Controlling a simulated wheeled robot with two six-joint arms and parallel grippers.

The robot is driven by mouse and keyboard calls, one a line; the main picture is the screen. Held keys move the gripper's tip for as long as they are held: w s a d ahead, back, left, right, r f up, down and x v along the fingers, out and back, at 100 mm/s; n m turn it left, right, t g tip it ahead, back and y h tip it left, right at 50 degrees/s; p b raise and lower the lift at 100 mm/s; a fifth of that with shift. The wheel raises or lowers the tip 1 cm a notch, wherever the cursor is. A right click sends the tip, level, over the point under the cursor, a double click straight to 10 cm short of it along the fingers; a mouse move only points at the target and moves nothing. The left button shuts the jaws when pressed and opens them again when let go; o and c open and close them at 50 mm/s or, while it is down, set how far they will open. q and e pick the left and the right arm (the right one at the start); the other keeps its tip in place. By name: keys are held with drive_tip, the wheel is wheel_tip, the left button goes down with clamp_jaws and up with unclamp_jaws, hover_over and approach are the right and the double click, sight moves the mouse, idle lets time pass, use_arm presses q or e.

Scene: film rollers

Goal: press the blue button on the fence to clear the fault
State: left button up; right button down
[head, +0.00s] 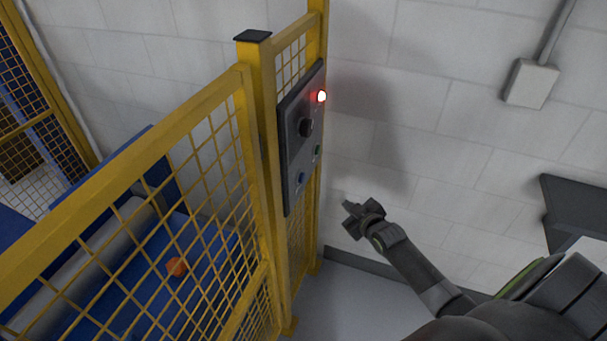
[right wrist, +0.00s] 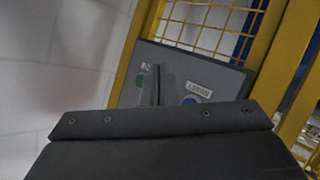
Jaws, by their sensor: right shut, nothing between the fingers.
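The dark control panel (head: 296,150) is mounted on the yellow fence. A red lamp (head: 321,96) glows at its top, with a black knob (head: 306,127) below it. The blue button (head: 301,178) is low on the panel, and a green button (head: 317,150) is to its right. My right gripper (head: 350,211) is shut and empty, to the right of the panel and apart from it in the head view. My left gripper is out of view.
The yellow mesh fence (head: 170,160) runs along the left. Behind it are a blue conveyor surface (head: 200,262), a grey roller (head: 95,255) and an orange object (head: 176,267). A white block wall (head: 430,110) with a grey box (head: 531,84) stands behind my right arm.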

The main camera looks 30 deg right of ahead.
sight(302, 178)
drive_tip(key=shift+n+t, duration=0.4)
drive_tip(key=shift+t, duration=0.1)
drive_tip(key=r, duration=0.1)
drive_tip(key=w+r, duration=0.1)
drive_tip(key=r, duration=0.1)
drive_tip(key=w+r, duration=0.1)
drive_tip(key=r, duration=0.1)
drive_tip(key=shift+a+r, duration=0.2)
drive_tip(key=shift+a, duration=0.1)
drive_tip(key=shift+w+a, duration=0.1)
drive_tip(key=w+a, duration=0.5)
drive_tip(key=w, duration=0.1)
drive_tip(key=shift+w+a, duration=0.25)
drive_tip(key=shift+a, duration=0.1)
idle(1.2)
drive_tip(key=shift+w+a, duration=0.2)
drive_tip(key=shift+w, duration=0.1)
drive_tip(key=shift+w+a, duration=0.3)
drive_tip(key=shift+w, duration=0.05)
idle(0.8)
idle(0.3)
drive_tip(key=shift+s+d, duration=0.55)
drive_tip(key=shift+s, duration=0.1)
